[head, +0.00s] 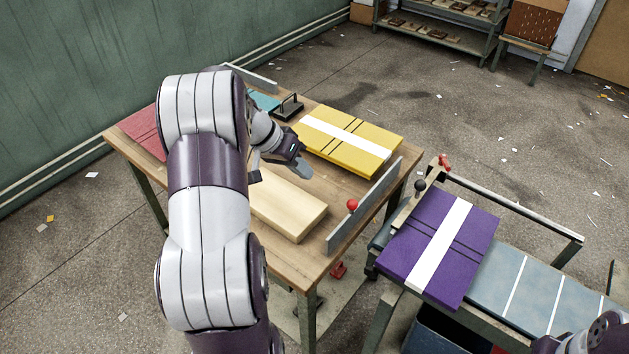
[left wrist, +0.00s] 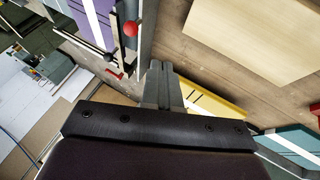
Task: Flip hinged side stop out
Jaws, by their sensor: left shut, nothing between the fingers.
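A long grey metal plate (head: 366,208) stands on edge along the right side of the wooden table, with a red ball knob (head: 352,204) on it. It looks like the hinged side stop; its hinge cannot be made out. In the left wrist view the plate (left wrist: 147,32) and red knob (left wrist: 131,28) are at the top. My left gripper (head: 303,171) is above the table, left of the plate and apart from it. Its fingers (left wrist: 160,80) are together and empty. My right gripper is out of view; only part of my right arm shows at bottom right.
A cream board stack (head: 289,204) and a yellow stack (head: 350,139) lie on the table (head: 262,240). A black-handled block (head: 289,107) stands behind. Right of the plate, past a gap, a purple stack (head: 470,245) sits on the feeder, near a black knob (head: 420,185).

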